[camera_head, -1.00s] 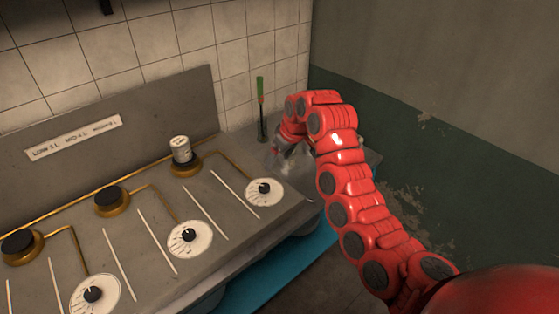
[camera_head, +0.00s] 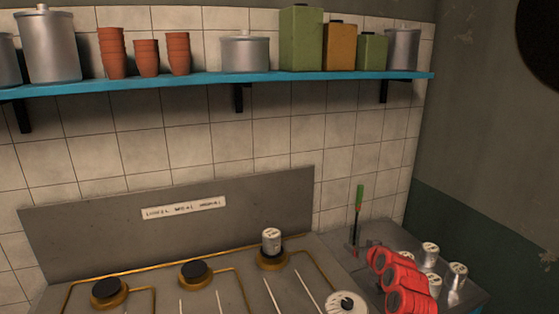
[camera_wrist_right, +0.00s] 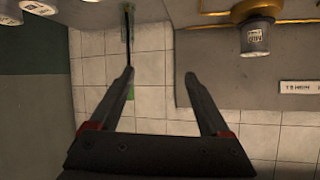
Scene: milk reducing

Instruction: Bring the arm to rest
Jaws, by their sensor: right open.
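My right arm (camera_head: 402,282) is red and comes in at the bottom right of the head view, over the side counter. My right gripper is mostly hidden there by the arm. In the right wrist view, the right gripper (camera_wrist_right: 159,74) is open, with nothing between its fingers and white wall tiles behind the gap. My left gripper is not in view.
A silver can (camera_head: 271,240) stands on the rightmost burner (camera_head: 272,262) of the stove. More cans (camera_head: 430,254) stand on the side counter around the arm. A green-handled tool (camera_head: 359,198) stands upright behind it. A blue shelf (camera_head: 190,83) holds pots, cups and tins.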

